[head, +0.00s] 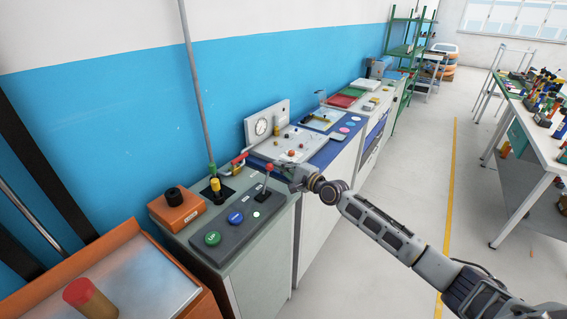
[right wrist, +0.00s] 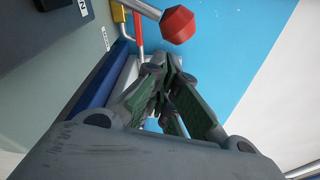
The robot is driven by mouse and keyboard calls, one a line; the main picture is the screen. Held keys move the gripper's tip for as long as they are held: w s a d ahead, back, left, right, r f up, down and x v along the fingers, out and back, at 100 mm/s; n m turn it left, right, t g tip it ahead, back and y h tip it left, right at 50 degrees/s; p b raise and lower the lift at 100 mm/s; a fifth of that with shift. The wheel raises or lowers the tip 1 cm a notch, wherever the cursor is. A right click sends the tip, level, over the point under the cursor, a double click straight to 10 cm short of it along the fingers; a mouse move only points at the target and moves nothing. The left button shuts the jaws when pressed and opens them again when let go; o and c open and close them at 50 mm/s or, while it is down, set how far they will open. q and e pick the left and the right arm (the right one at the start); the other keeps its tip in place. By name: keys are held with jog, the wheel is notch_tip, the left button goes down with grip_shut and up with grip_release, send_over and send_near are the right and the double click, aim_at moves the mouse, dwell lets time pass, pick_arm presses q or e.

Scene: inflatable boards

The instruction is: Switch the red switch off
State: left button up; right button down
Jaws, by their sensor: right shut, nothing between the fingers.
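The red switch is a lever with a red faceted knob (head: 268,168) on a metal rod, standing up from a dark control panel (head: 232,238) on a grey-green cabinet. The panel also carries a green button (head: 212,238) and a blue button (head: 235,217). My right gripper (head: 281,170) is shut and empty, just right of the knob. In the right wrist view the knob (right wrist: 178,25) is above my closed fingers (right wrist: 166,66), with a visible gap in the picture. My left gripper is not in view.
A yellow-handled lever (head: 215,185) and a red-handled valve (head: 239,158) stand behind the panel near the wall. An orange box with a black knob (head: 178,205) is to the left. A board with a gauge (head: 262,127) lies beyond.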

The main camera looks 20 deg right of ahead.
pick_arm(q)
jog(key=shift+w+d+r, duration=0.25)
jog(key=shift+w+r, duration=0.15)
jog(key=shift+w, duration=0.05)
pick_arm(e)
jog(key=shift+s+a+r, duration=0.1)
jog(key=shift+s+a, duration=0.2)
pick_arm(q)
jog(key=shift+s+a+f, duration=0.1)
